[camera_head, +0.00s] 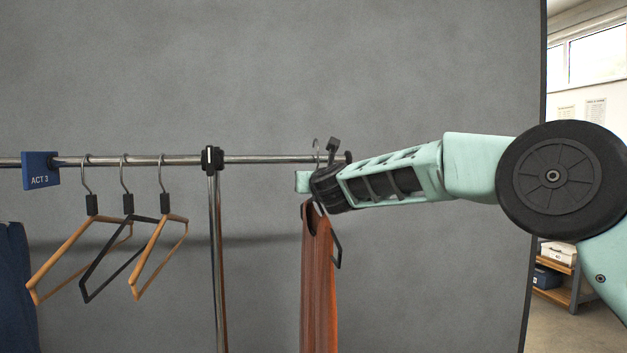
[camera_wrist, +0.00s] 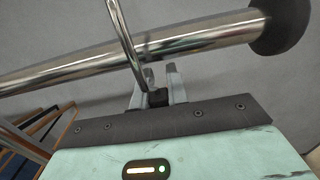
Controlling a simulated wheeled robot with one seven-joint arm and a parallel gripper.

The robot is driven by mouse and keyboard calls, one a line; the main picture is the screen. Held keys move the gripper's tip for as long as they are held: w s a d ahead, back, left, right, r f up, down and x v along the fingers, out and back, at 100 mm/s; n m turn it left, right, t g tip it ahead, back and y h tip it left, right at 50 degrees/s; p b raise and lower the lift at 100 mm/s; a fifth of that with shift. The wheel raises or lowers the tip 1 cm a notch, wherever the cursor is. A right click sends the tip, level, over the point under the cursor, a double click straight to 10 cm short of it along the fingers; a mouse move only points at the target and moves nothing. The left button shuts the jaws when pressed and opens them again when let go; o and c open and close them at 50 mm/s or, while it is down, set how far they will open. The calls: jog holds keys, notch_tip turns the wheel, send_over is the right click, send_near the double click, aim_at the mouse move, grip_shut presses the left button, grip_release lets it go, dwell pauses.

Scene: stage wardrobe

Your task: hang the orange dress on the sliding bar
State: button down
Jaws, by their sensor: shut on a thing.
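The orange dress (camera_head: 318,285) hangs straight down below my gripper (camera_head: 318,183) on a dark hanger (camera_head: 337,250). My gripper is shut on the black block at the base of the hanger's hook; the wrist view also shows my gripper (camera_wrist: 157,90). The metal hook (camera_head: 316,150) rises past the bar (camera_head: 270,159), close to its black right end cap (camera_head: 348,157). In the wrist view the hook (camera_wrist: 124,35) crosses in front of the bar (camera_wrist: 205,38). I cannot tell whether its curve sits over the bar; its tip is out of the wrist view.
A clamp on an upright post (camera_head: 213,158) stands left of the dress. Several empty hangers (camera_head: 126,225) hang further left, beside a blue ACT 3 sign (camera_head: 41,171) and a blue garment (camera_head: 15,290). The bar between clamp and dress is clear.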

jog(key=shift+f+b, duration=1.55)
jog(key=shift+b, duration=0.3)
jog(key=c, duration=1.4)
grip_release()
jog(key=shift+o, duration=0.5)
jog(key=shift+s+f, duration=0.1)
jog(key=b+v, duration=0.7)
jog(key=v, duration=1)
jog(key=shift+s+d+b, duration=0.1)
jog(key=shift+s+b, duration=0.05)
jog(key=shift+b, duration=0.15)
